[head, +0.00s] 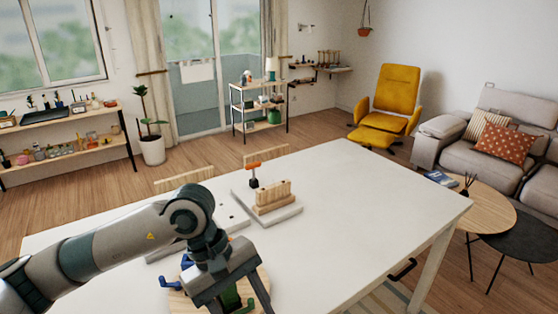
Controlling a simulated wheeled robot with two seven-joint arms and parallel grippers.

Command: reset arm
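My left arm comes in from the left over the white table, and its gripper (238,298) points down at the bottom edge of the head view. Its fingers look spread apart, but their tips are cut off or hidden. A green thing (231,297) shows between or behind them; I cannot tell whether they touch it. Below is a round wooden piece (178,300) with a blue hook-like part (169,282) beside the gripper. My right gripper is not in view.
On the white table (350,215) a pale board (285,217) carries a wooden block with pegs (273,197) and an orange-topped dark piece (253,173). The table's right half is clear. Chair backs (184,179) stand at its far edge; a round side table (480,205) stands right.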

